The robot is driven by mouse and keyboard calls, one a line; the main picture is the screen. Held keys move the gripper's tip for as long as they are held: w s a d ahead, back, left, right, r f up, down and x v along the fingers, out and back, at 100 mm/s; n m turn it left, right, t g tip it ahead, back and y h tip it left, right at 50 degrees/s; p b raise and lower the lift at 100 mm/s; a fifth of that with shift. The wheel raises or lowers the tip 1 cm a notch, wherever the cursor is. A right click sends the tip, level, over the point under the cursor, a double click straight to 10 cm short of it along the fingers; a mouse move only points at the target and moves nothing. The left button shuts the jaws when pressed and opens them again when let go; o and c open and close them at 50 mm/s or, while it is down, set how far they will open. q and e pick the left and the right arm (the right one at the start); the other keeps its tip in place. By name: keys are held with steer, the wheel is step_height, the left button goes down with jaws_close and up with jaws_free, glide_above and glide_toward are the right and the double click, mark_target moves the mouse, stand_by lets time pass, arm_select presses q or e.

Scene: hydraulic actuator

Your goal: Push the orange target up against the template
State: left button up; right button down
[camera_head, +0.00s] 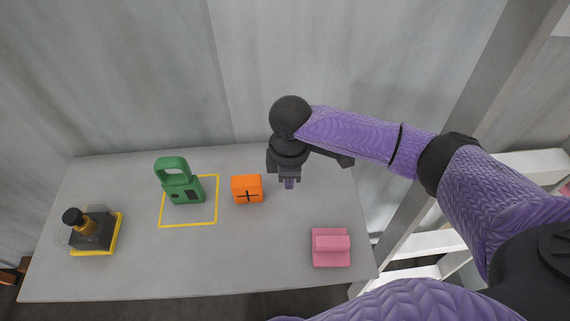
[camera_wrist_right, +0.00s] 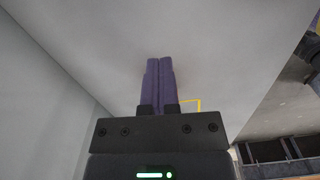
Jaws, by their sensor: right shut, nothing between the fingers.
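The orange target (camera_head: 247,189) is a small block with a dark cross on its front, standing on the grey table just right of a yellow outlined square. A green piece with a loop handle (camera_head: 181,185) stands inside that square, toward its upper left; it may be the template, but I cannot tell for sure. A gap separates it from the orange target. My right gripper (camera_head: 289,184) points down, shut and empty, to the right of the orange target and apart from it. Its closed purple fingers show in the right wrist view (camera_wrist_right: 160,85). My left gripper is out of view.
A yellow-outlined square (camera_head: 188,225) is marked on the grey table (camera_head: 190,270). A dark device with a black knob (camera_head: 90,232) sits on a yellow base at the left. A pink block (camera_head: 331,247) stands at the front right. A grey curtain hangs behind the table.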

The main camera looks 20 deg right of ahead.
mark_target(234, 180)
step_height(234, 180, down, 4)
steer(key=shift+a+r+b, duration=0.15)
steer(key=shift+b, duration=0.25)
steer(key=a, duration=0.1)
steer(key=w+a, duration=0.1)
steer(key=shift+a+r, duration=0.2)
steer(key=shift+a, duration=0.1)
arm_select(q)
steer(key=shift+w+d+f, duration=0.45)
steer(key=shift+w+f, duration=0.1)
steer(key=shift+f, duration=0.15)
arm_select(e)
steer(key=shift+w+a, duration=0.2)
steer(key=shift+a, duration=0.25)
steer(key=shift+a, duration=0.1)
steer(key=w+a, duration=0.1)
steer(key=a, duration=0.3)
steer(key=w+a+b, duration=0.1)
steer(key=a, duration=0.1)
steer(key=shift+w+a, duration=0.1)
steer(key=shift+w, duration=0.2)
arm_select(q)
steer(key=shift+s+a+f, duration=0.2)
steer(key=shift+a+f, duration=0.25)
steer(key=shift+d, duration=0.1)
